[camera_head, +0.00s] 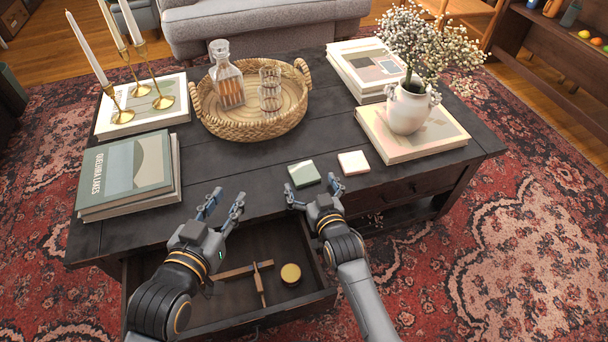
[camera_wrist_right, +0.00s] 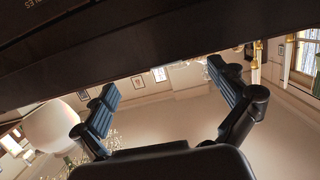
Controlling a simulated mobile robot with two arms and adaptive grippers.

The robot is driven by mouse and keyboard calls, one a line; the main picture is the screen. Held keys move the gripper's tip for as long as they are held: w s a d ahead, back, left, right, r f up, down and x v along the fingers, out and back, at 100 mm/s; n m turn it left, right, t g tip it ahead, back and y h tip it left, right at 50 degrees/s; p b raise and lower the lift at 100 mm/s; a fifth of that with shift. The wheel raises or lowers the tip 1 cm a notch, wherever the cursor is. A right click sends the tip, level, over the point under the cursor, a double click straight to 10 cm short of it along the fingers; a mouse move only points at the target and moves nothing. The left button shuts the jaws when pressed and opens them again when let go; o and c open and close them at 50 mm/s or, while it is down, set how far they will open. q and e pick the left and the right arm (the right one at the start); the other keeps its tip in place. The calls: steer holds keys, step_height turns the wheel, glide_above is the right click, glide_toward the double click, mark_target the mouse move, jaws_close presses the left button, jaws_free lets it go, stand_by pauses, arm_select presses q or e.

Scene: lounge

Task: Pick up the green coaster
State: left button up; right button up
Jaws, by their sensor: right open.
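The green coaster (camera_head: 304,173) lies flat on the dark table top near its front edge. A pale pink coaster (camera_head: 353,162) lies to its right, a small gap apart. My right gripper (camera_head: 313,190) is open at the table's front edge, just below the green coaster, with nothing between its fingers; they also show spread in the right wrist view (camera_wrist_right: 168,95). My left gripper (camera_head: 223,205) is open and empty, to the left over the front edge and the open drawer. Neither coaster shows in the right wrist view.
The dark table (camera_head: 250,180) holds a woven tray (camera_head: 215,122) with a decanter and glasses, green-covered books (camera_head: 127,168), candlesticks (camera_head: 163,100) and a white flower vase (camera_head: 407,108) on books. The open drawer (camera_head: 220,312) holds a wooden piece (camera_head: 258,282) and a round brass item (camera_head: 291,274).

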mark_target(304, 172)
steer(key=b+x, duration=0.1)
steer(key=x, duration=0.2)
steer(key=shift+w+f, duration=0.15)
steer(key=shift+f, duration=0.05)
steer(key=shift+w+a, duration=0.1)
steer(key=shift+w, duration=0.05)
arm_select(q)
step_height(304, 172, up, 8)
steer(key=w+d+t+h, duration=0.1)
steer(key=t, duration=0.3)
steer(key=shift+d+f+t+h, duration=0.2)
steer(key=shift+f+t+h, duration=0.05)
steer(key=shift+t+h, duration=0.05)
arm_select(e)
steer(key=c, duration=1.4)
steer(key=shift+c, duration=0.2)
